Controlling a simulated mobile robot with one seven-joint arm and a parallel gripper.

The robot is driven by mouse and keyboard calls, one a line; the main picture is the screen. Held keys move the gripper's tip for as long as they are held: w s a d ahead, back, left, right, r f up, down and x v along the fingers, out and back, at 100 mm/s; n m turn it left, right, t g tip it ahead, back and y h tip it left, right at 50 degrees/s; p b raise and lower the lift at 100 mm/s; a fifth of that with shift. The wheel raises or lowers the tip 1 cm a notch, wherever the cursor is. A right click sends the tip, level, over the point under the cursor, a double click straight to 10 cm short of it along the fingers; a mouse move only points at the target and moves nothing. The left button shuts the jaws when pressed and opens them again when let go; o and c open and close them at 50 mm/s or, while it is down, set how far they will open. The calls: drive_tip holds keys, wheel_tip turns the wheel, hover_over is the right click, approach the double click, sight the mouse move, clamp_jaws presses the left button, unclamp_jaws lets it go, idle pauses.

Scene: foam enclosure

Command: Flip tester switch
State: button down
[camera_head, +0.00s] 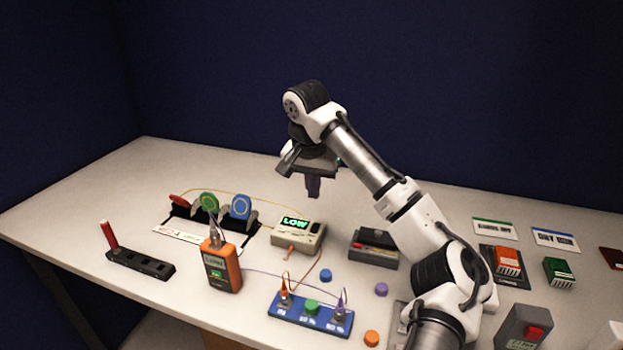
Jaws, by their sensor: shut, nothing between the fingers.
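A beige meter box (299,236) with a lit green display reading "LOW" sits mid-table, with leads running from it. It looks like the tester, but its switch is too small to make out. My gripper (313,192) points down in the air behind and above this box. Its fingers are shut and empty, and it appears apart from everything. An orange handheld device (221,266) with a small green screen stands upright to the left of the box.
A blue terminal block (311,314) with coloured plugs lies in front. A dark box (374,247) with a red part is right of the meter. A black rack (140,264) holds a red tool at left. A grey box (523,327) with a red button is front right. The table's back left is clear.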

sight(316, 224)
drive_tip(key=f, duration=0.3)
drive_tip(key=w+f+p, duration=0.1)
drive_tip(key=f, duration=0.5)
drive_tip(key=shift+w+d+f+p, duration=0.1)
drive_tip(key=shift+w+d+p, duration=0.1)
drive_tip(key=shift+w+p, duration=0.15)
drive_tip(key=shift+w, duration=0.1)
